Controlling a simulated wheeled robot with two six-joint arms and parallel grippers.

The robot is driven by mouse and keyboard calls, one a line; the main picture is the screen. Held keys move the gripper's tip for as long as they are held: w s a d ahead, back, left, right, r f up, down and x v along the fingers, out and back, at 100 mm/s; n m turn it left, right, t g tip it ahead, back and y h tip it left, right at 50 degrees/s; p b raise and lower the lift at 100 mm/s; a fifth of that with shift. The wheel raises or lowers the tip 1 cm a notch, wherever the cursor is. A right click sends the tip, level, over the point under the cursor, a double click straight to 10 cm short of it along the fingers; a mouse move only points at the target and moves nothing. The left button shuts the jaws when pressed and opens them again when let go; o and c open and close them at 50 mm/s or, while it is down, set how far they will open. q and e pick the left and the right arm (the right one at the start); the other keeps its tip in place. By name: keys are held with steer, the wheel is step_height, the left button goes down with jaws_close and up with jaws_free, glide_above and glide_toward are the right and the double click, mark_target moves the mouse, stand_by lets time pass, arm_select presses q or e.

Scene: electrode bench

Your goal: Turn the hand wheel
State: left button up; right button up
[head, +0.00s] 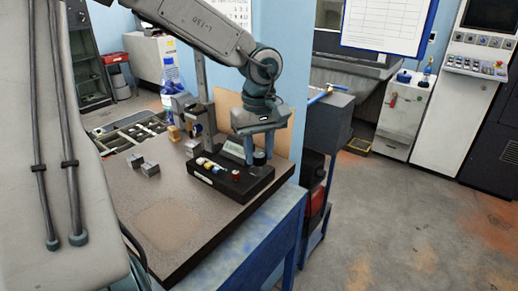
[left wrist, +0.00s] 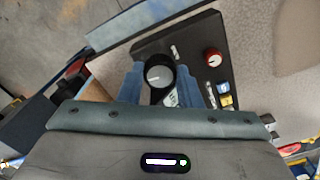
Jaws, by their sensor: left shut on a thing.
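The hand wheel is a round black knob (head: 259,158) at the right end of a black control box (head: 232,187) on the bench. In the left wrist view the knob (left wrist: 159,75) shows a pale top with a dark pointer line. My left gripper (head: 259,152) reaches down over the box. Its two blue fingers (left wrist: 158,86) stand on either side of the knob and are shut on it. The knob's lower part is partly hidden by the fingers. My right gripper is not in view.
The box also bears a red knob (left wrist: 213,57), yellow and blue switches (head: 205,164) and a small display (head: 233,149). Grey metal blocks (head: 150,168), a brass block (head: 173,132) and a spray bottle (head: 172,85) stand to the left. The bench front (head: 170,225) is clear.

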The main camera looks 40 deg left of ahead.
mark_target(259, 154)
arm_select(q)
steer(key=shift+w+r, duration=0.1)
steer(key=shift+r, duration=0.05)
steer(key=o, duration=1)
steer(key=shift+c, duration=0.2)
step_height(259, 154, up, 5)
steer(key=shift+r+b, duration=0.15)
steer(key=shift+b, duration=0.25)
step_height(259, 154, up, 5)
steer(key=p, duration=0.5)
steer(key=shift+r, duration=0.2)
